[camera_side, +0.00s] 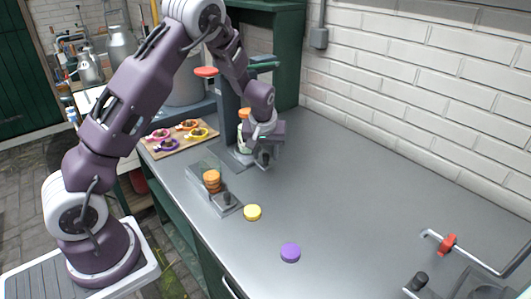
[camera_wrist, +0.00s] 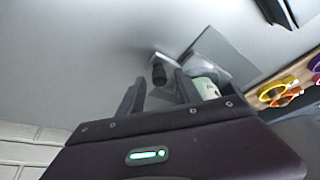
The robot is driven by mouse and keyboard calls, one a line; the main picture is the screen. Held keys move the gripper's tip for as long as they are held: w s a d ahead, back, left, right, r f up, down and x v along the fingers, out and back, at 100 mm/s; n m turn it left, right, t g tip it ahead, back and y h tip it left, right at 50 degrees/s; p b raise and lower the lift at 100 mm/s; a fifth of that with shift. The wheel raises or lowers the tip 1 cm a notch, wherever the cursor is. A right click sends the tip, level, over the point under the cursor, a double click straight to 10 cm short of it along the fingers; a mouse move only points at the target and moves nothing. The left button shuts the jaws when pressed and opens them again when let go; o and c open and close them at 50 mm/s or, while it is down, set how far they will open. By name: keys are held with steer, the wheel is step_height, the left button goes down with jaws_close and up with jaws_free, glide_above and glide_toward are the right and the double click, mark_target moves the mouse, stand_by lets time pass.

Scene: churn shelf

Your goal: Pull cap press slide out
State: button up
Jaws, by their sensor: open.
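The cap press (camera_side: 229,115) stands toward the back of the grey counter. A jar with an orange lid (camera_side: 243,115) is in it, partly hidden by my arm. In the wrist view, the press slide is a flat grey plate (camera_wrist: 167,61) with an upright dark knob (camera_wrist: 158,75). A jar (camera_wrist: 207,88) stands beside it. My gripper (camera_side: 264,158) is low at the front right of the press. In the wrist view my gripper (camera_wrist: 160,79) is open, its fingers pointing toward the knob, which appears between them. Contact cannot be told.
A clear-sided holder (camera_side: 206,168) with stacked orange caps and a dark knob is near the counter's front edge. A yellow cap (camera_side: 252,212) and a purple cap (camera_side: 290,252) lie loose. A wooden board (camera_side: 180,145) with colored rings is left.

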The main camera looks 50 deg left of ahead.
steer(key=shift+c, duration=0.4)
jaws_close()
stand_by(0.9)
